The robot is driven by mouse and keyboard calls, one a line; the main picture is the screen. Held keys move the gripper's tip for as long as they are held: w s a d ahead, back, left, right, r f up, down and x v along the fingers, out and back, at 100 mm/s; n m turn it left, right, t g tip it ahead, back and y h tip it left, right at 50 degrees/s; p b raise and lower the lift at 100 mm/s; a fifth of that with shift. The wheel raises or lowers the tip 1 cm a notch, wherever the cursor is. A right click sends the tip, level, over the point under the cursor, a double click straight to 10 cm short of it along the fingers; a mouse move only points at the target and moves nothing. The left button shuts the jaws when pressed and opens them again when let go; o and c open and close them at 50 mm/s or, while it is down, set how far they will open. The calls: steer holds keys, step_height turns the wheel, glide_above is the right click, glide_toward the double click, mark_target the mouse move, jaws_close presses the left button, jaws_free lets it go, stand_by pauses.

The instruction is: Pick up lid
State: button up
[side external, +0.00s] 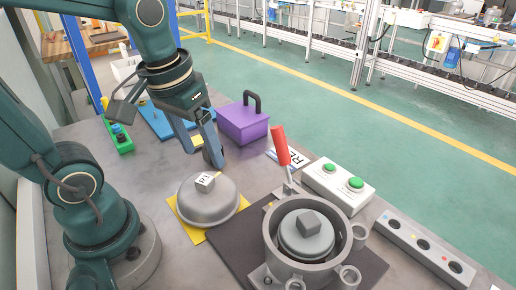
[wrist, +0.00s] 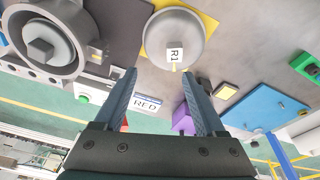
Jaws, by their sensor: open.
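The lid (side external: 208,201) is a grey metal dome with a block-shaped knob marked R1, resting on a yellow square (side external: 180,221) on the table. In the wrist view the lid (wrist: 174,38) lies beyond my fingertips, toward the top of the picture. My gripper (side external: 203,157) is open and empty, behind and above the lid, apart from it. In the wrist view my gripper (wrist: 159,72) shows two spread fingers with nothing between them. The compressor housing (side external: 310,240) stands open at the right, with a grey part with a block on top inside.
A red-handled clamp (side external: 280,147) stands upright at the housing. A purple box (side external: 243,122) with a black handle is behind the lid. A white box with green buttons (side external: 337,183) and a grey socket strip (side external: 425,250) lie right. A green switch box (side external: 119,137) is at left.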

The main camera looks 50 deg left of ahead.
mark_target(205, 179)
steer(key=a+f+g, duration=0.1)
steer(key=w+a+f+n+g, duration=0.1)
steer(key=shift+a+f, duration=0.15)
steer(key=shift+f, duration=0.15)
steer(key=shift+a+f+n, duration=0.1)
steer(key=shift+f+n, duration=0.15)
steer(key=shift+n, duration=0.05)
steer(key=shift+s+f, duration=0.1)
steer(key=shift+f, duration=2.5)
jaws_close()
